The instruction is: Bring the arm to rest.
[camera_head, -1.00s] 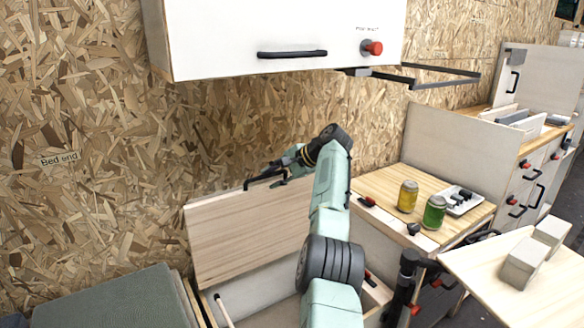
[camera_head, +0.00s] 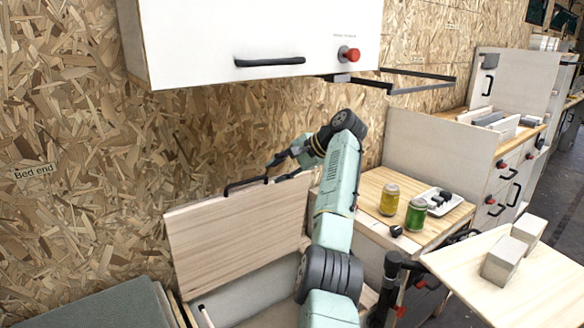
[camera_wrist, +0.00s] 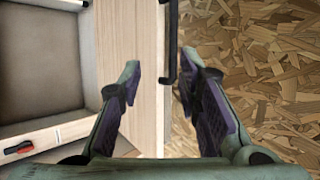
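My gripper (camera_head: 282,156) is at the end of my outstretched arm, just above the top edge of a raised wooden lid (camera_head: 225,235). The lid has a black bar handle (camera_head: 247,185) along its top edge. In the wrist view my gripper (camera_wrist: 160,62) is open, its fingers well apart. The lid edge and handle (camera_wrist: 171,40) show between the fingers, beyond the tips. I see nothing held. Whether a finger touches the lid or handle I cannot tell.
A white overhead cabinet (camera_head: 250,35) hangs above the arm. To the right, a counter (camera_head: 375,183) holds a yellow can (camera_head: 390,199), a green can (camera_head: 416,214) and a tray (camera_head: 440,203). A table (camera_head: 490,290) bears two blocks. A chipboard wall (camera_head: 80,120) stands behind.

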